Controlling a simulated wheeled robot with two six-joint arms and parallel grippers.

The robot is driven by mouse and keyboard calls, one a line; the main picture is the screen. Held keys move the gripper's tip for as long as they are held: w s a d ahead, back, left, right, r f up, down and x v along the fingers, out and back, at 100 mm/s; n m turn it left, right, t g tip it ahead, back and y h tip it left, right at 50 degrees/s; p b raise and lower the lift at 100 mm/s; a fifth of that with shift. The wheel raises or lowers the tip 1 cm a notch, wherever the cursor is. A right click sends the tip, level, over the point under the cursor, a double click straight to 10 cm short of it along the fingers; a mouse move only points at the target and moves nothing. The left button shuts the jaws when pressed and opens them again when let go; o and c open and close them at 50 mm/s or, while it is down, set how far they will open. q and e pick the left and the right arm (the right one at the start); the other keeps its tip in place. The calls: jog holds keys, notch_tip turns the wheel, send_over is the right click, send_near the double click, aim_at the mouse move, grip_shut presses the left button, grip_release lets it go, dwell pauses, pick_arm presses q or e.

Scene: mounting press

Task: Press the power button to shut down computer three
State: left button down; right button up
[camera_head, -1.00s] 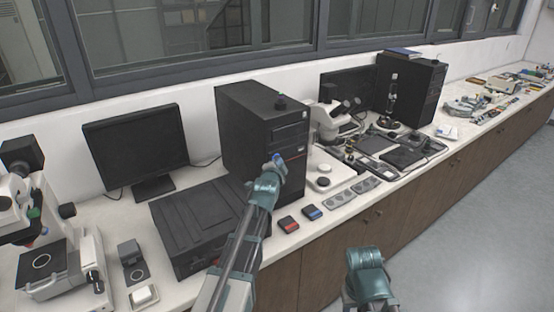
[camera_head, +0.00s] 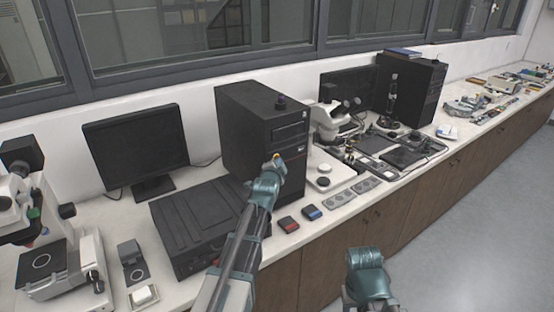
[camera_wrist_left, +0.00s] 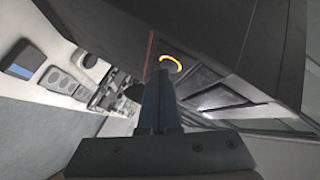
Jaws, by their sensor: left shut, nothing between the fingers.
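A black upright computer tower (camera_head: 245,130) stands on the bench in the head view. Its front carries a power button ringed in glowing orange (camera_wrist_left: 172,61); the orange spot also shows in the head view (camera_head: 276,155). My left gripper (camera_wrist_left: 160,76) is shut and empty, its fingertips right at the lower edge of the ring. I cannot tell whether they touch it. In the head view my left gripper (camera_head: 274,163) covers part of the tower's front. My right gripper (camera_head: 368,268) hangs in front of the bench, its fingers not clearly visible. No label shows which computer is three.
A flat black computer case (camera_head: 195,215) and a monitor (camera_head: 137,148) are to the left. A red box (camera_head: 288,224) and a blue box (camera_head: 312,212) lie near the bench edge. A microscope (camera_head: 330,118) and another black tower (camera_head: 425,90) stand to the right.

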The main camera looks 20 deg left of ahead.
pick_arm(q)
jog(key=shift+s+d, duration=0.4)
jog(key=shift+d, duration=0.05)
jog(key=shift+d, duration=0.1)
jog(key=s+d, duration=0.1)
jog(key=d, duration=0.1)
jog(key=s+d, duration=0.1)
jog(key=s, duration=0.1)
jog(key=shift+d, duration=0.4)
dwell(0.6)
jog(key=s+d+f+n+g+h, duration=0.1)
jog(key=s+d+f+n+g, duration=0.1)
jog(key=s+d+f+g, duration=0.4)
jog(key=s+d+f+n+g, duration=0.2)
jog(key=s+d+f, duration=0.4)
jog(key=s, duration=0.4)
jog(key=s+d+f+g, duration=0.1)
jog(key=s+g, duration=0.1)
jog(key=s, duration=0.4)
jog(key=s+d+f+n+g, duration=0.1)
jog(key=s+f+g, duration=0.1)
jog(key=s, duration=0.4)
jog(key=s+d+f+n+g, duration=0.1)
jog(key=s+d+f+g, duration=0.1)
jog(key=s, duration=0.4)
jog(key=shift+g, duration=0.7)
